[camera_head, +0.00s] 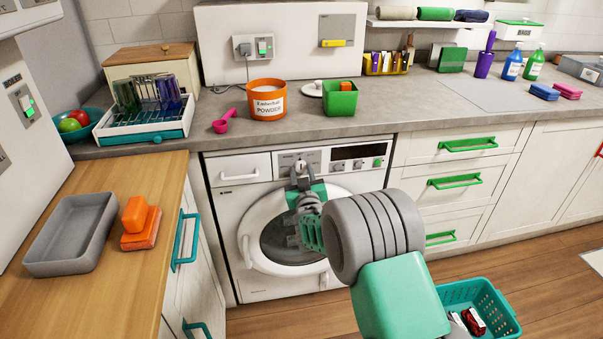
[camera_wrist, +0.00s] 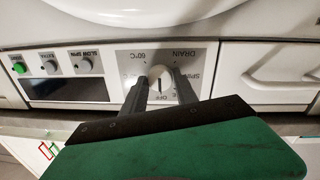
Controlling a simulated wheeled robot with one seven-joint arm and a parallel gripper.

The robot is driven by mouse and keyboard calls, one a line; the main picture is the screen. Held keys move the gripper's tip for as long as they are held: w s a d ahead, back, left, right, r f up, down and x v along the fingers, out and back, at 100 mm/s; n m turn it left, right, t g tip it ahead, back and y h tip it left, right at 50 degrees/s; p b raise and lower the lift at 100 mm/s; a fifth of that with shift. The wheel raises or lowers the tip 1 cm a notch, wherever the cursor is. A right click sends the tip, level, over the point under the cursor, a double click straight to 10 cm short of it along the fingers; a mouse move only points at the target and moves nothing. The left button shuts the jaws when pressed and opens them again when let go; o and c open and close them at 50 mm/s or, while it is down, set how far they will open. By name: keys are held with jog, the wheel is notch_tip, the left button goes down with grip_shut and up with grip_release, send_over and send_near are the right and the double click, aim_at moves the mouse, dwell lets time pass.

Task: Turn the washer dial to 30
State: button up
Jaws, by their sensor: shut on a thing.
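The white washer (camera_head: 237,172) stands under the counter, its round door shut. Its round white dial (camera_wrist: 159,76) sits on a grey plate in the wrist view, which shows the panel upside down. I can read 60°C, DRAIN, SPIN and OFF around it; no 30 mark is legible, and one finger covers part of the left side. A dark line on the dial points towards OFF. My gripper (camera_wrist: 160,84) has one dark finger on each side of the dial and is shut on it. In the head view, my gripper (camera_head: 299,175) reaches the panel, partly hiding the dial.
Small knobs and a dark display (camera_wrist: 70,89) sit beside the dial plate. The counter above holds an orange powder tub (camera_head: 267,106) and a green box (camera_head: 340,103). A teal basket (camera_head: 496,310) stands on the floor at right. A wooden-topped cabinet (camera_head: 120,190) is at left.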

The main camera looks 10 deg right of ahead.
jog(key=shift+f+b, duration=0.1)
jog(key=shift+b, duration=0.3)
grip_shut()
jog(key=m+b, duration=0.3)
jog(key=b, duration=0.1)
jog(key=shift+f+m, duration=0.1)
jog(key=shift+m, duration=0.2)
jog(key=m+b, duration=0.2)
jog(key=m, duration=0.1)
jog(key=shift+b, duration=0.4)
jog(key=shift+r+m+g+b, duration=0.2)
jog(key=shift+m+g+b, duration=0.1)
jog(key=shift+m+b, duration=0.5)
jog(key=o, duration=1.2)
grip_release()
jog(key=shift+r, duration=0.1)
jog(key=shift+s, duration=0.1)
